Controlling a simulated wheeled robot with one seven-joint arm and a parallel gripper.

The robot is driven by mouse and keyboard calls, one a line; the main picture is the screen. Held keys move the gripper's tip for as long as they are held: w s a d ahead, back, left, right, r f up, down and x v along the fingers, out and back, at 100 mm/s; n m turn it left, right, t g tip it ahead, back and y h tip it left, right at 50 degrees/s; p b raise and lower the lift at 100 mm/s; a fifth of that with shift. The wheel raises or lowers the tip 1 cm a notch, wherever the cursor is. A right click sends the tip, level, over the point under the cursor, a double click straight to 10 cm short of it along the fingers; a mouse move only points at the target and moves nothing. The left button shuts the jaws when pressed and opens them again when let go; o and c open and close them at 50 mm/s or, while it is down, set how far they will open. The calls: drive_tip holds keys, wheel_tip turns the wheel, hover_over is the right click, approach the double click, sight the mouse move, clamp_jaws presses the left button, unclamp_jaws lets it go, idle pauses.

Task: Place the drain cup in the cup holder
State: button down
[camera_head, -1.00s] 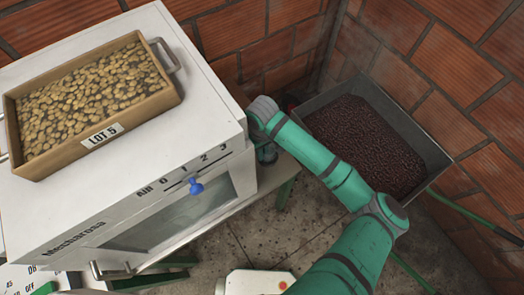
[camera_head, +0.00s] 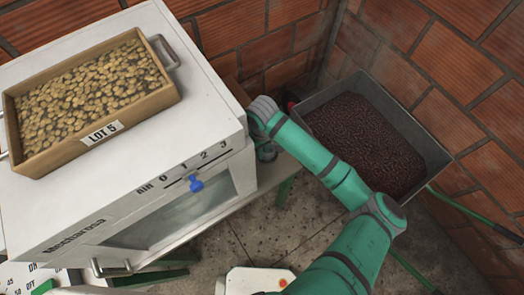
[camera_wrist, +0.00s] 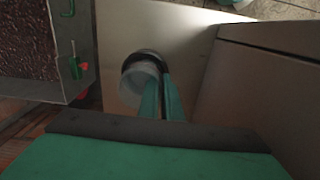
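The drain cup (camera_wrist: 136,88) is a pale, translucent cup with its open mouth towards the wrist camera. My gripper (camera_wrist: 160,80) has its two green fingers close together at the cup's right side. One finger overlaps the mouth and the other is outside, so the wall appears pinched between them. A dark round ring (camera_wrist: 147,54), seemingly the cup holder, shows just behind the cup on a pale surface. The cup overlaps the ring; I cannot tell whether it is seated in it or above it. In the head view my gripper and the cup are hidden behind the white machine.
The white machine (camera_head: 105,185) stands at left with a wooden tray (camera_head: 148,100) of beans on top and a blue slider knob (camera_head: 196,184). A grey hopper (camera_head: 430,150) of dark red cherries stands at right. Brick walls (camera_head: 480,70) close the corner.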

drive_tip(key=shift+s+a+f, duration=0.1)
drive_tip(key=shift+s+f, duration=0.05)
drive_tip(key=shift+f, duration=0.55)
drive_tip(key=c, duration=1.9)
unclamp_jaws()
drive_tip(key=shift+o, duration=0.2)
drive_tip(key=shift+a, duration=0.1)
drive_tip(key=shift+r, duration=0.1)
wheel_tip(320, 180, up, 9)
drive_tip(key=shift+w+d, duration=0.25)
drive_tip(key=shift+d, duration=0.05)
